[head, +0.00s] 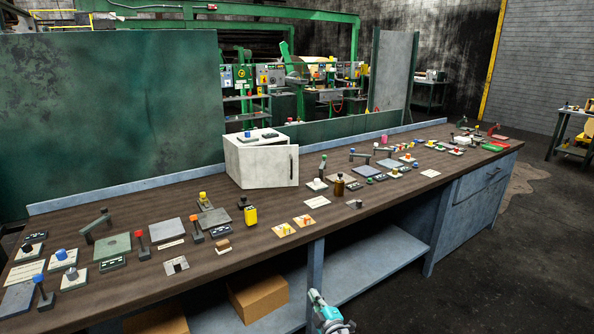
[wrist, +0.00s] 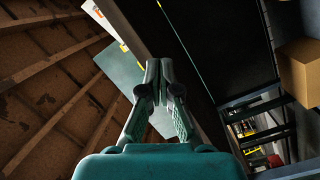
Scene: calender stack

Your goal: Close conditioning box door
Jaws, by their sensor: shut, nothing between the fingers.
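The conditioning box (head: 233,160) is a small white cabinet on the long workbench, left of the middle in the head view. Its white door (head: 268,167) faces the front and carries a dark upright handle (head: 291,166) near its right edge. The door's right edge juts out past the box top, so the door looks ajar; the inside and the size of the gap are hidden. My teal gripper shows at the bottom of the head view (head: 325,312), low in front of the bench and well away from the box. In the wrist view its fingers (wrist: 165,70) are together and empty.
The dark wooden bench top (head: 130,215) holds several switches, buttons, plates and labels on both sides of the box. A cardboard box (head: 258,297) sits on the shelf below. The floor at right (head: 470,270) is clear.

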